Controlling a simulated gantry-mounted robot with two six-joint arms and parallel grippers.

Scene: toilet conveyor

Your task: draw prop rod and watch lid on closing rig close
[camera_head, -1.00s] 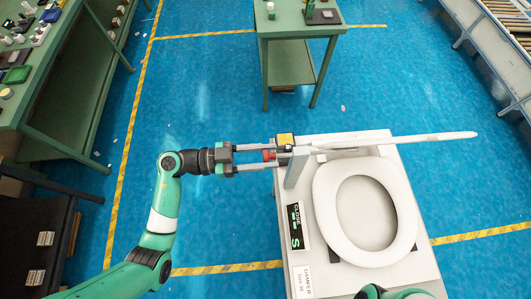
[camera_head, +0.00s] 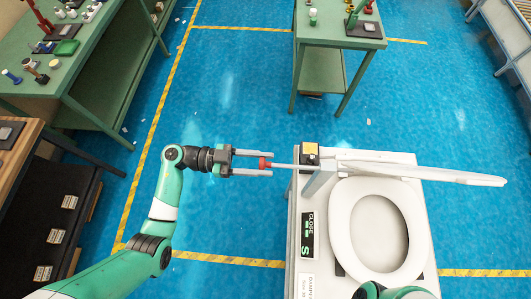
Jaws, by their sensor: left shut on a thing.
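The closing rig (camera_head: 425,255) is a pale box at the lower right with a white ring seat (camera_head: 345,235) on top. Its white lid (camera_head: 440,175) stands raised at the back of the seat, seen nearly edge-on. My left gripper (camera_head: 266,163) is shut on the red knob (camera_head: 264,163) of the prop rod, left of the rig. The thin grey prop rod (camera_head: 285,165) runs from the knob to the grey upright bracket (camera_head: 319,182). Its far end is hidden there. My right gripper is out of view; only a piece of that arm shows at the bottom.
A black block with a yellow top (camera_head: 310,149) sits at the rig's back left corner. A "CLOSE" display panel (camera_head: 308,235) lies left of the seat. Green workbenches (camera_head: 130,25) stand at the left and top. Blue floor (camera_head: 235,110) is open left of the rig.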

